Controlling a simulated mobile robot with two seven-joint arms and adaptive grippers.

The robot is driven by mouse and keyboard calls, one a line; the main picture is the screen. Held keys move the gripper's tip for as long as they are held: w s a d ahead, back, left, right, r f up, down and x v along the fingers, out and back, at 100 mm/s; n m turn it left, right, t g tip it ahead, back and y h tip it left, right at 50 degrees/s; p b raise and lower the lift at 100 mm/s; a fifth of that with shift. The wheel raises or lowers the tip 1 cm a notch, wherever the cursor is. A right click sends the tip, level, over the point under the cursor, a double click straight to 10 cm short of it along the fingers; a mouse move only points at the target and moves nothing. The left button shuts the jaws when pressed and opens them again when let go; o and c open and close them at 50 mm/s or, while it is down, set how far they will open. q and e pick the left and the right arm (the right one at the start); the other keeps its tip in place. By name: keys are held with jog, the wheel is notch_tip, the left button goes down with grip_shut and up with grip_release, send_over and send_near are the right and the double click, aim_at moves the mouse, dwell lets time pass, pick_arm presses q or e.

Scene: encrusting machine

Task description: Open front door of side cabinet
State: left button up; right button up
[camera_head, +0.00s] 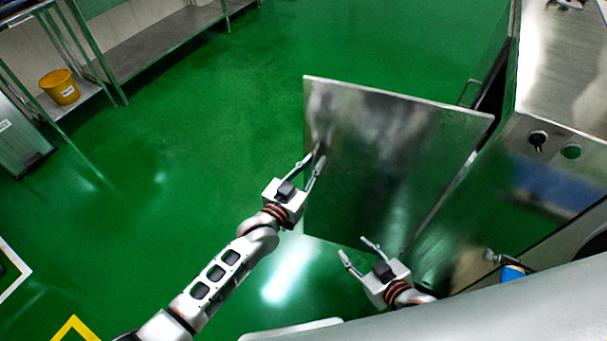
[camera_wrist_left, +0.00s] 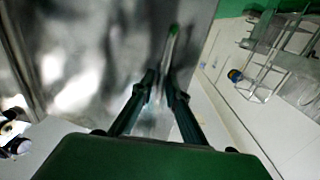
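The front door (camera_head: 385,165) of the side cabinet is a flat shiny metal panel standing swung out from the cabinet (camera_head: 455,215), with its right edge along the cabinet front. My left gripper (camera_head: 318,158) is at the door's left edge. Its fingers are partly apart, and their tips are at or very near the panel; contact is unclear. The left wrist view shows both fingers (camera_wrist_left: 160,75) close together with a gap, against the door surface (camera_wrist_left: 75,65). My right gripper (camera_head: 354,248) is open and empty near the door's lower edge. The cabinet's inside is hidden.
A steel table (camera_head: 150,45) and a yellow bucket (camera_head: 60,86) are at the far left. The green floor left of the door is clear.

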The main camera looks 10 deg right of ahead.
pick_arm(q)
jog(key=v, duration=1.1)
jog(key=shift+s, duration=0.15)
jog(key=shift+a, duration=0.15)
jog(key=s+a+f+n+g+y, duration=0.1)
jog(key=s+a+f+y, duration=0.2)
jog(key=a, duration=0.5)
jog(key=s+a+f+n+y, duration=0.1)
jog(key=s+a+f+y, duration=0.2)
jog(key=a, duration=0.6)
jog(key=s+a+f+n+g+y, duration=0.1)
jog(key=s+a+f+n+y, duration=0.1)
jog(key=s+a+f, duration=0.4)
jog(key=shift+s+a+f+g+y, duration=0.3)
jog(key=shift+s+a+y, duration=0.35)
jog(key=shift+a, duration=0.55)
